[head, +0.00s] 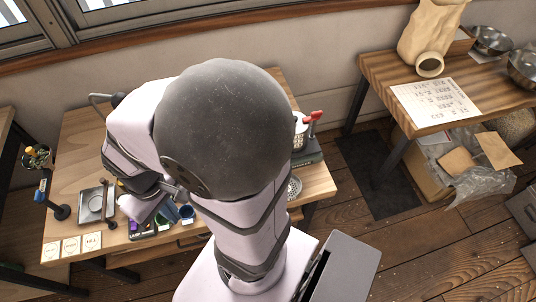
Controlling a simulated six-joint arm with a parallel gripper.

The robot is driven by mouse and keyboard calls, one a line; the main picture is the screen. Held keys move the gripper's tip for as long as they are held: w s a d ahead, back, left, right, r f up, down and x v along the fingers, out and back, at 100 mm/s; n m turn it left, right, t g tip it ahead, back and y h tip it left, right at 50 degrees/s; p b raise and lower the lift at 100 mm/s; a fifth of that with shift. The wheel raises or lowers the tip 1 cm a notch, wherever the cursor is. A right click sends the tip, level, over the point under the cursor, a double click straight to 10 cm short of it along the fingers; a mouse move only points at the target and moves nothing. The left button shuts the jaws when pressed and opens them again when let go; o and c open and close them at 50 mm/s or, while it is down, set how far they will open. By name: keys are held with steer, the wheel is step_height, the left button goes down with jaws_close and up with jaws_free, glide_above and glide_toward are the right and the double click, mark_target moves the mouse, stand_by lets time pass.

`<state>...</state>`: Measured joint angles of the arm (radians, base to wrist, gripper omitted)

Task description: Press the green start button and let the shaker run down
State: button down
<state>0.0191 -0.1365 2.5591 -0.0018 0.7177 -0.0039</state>
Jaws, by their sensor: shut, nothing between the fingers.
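A machine with a dark grey base (309,152) and a red lever-like part (314,116) stands at the right end of the wooden table, partly hidden behind my arm; it may be the shaker. I cannot pick out a green start button for sure. My gripper (177,191) is only partly seen, small and dark, over the middle front of the table beside my large grey arm joint. It is shut with nothing held. What lies directly under its tips is hidden or too small to tell.
Blue cup (168,211), dark tray with coloured items (143,231), square metal pan (91,203) and white cards (72,246) lie along the table's (82,150) front left. The right bench (385,72) holds a sack (428,35) and bowls.

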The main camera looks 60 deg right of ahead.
steer(key=s+d+f+m+t+y+b, duration=0.1)
steer(key=s+d+f+m+y+b, duration=0.15)
steer(key=s+d+f+m, duration=0.6)
steer(key=s+d+f+m+t+y+b, duration=0.1)
steer(key=s+d+f+m+y, duration=0.35)
steer(key=d+f+m, duration=0.6)
steer(key=w+d+f+m+t+h, duration=0.35)
steer(key=d+m, duration=0.25)
steer(key=d, duration=0.4)
steer(key=w+d+r+m+t+h, duration=0.1)
steer(key=w+d+r+t+h, duration=0.1)
steer(key=d, duration=0.4)
steer(key=w+d+r+m+t+h, duration=0.1)
steer(key=w+d+h, duration=0.1)
steer(key=d, duration=0.4)
steer(key=shift+w+d+r+t+b, duration=0.15)
steer(key=shift+w+r+t+b, duration=0.2)
steer(key=shift+w, duration=0.4)
steer(key=shift+f, duration=0.15)
